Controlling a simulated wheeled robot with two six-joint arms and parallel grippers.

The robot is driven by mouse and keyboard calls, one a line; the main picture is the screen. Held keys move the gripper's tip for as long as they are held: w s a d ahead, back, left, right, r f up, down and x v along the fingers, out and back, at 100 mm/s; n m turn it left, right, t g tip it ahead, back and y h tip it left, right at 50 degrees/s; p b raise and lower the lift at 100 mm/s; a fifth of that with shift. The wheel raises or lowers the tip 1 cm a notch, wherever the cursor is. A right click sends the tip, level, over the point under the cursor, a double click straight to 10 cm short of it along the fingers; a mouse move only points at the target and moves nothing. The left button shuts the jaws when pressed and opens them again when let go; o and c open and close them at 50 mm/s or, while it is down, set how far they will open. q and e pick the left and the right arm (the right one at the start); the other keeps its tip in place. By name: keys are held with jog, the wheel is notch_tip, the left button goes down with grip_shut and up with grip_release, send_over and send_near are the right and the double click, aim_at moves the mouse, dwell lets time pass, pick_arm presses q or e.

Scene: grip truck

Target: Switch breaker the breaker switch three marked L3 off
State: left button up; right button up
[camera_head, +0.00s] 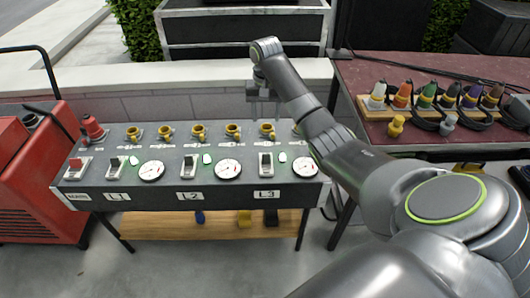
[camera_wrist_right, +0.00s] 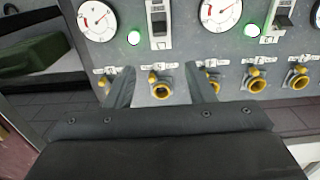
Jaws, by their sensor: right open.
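The panel (camera_head: 130,183) is a dark grey sloping box with a row of breaker switches. The L3 switch (camera_head: 265,163) is a dark lever in a white frame, above the L3 label (camera_head: 267,194). It also shows at the top of the right wrist view (camera_wrist_right: 158,22). I cannot tell its lever position for certain. My left gripper is out of view.
Dial gauges flank L3, at its right (camera_head: 305,167) and left (camera_head: 228,170). A lit green lamp (camera_wrist_right: 133,38) is beside it. Yellow sockets (camera_head: 232,131) line the panel's back. A red machine (camera_head: 40,190) stands left; a table (camera_head: 440,70) with coloured plugs stands right.

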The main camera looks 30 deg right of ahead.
jog(key=b, duration=0.7)
send_near(266, 155)
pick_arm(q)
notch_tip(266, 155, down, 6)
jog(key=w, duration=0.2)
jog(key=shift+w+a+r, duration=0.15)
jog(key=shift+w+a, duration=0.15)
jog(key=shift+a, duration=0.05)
pick_arm(e)
notch_tip(266, 155, down, 9)
jog(key=shift+r, duration=0.1)
jog(key=c, duration=1)
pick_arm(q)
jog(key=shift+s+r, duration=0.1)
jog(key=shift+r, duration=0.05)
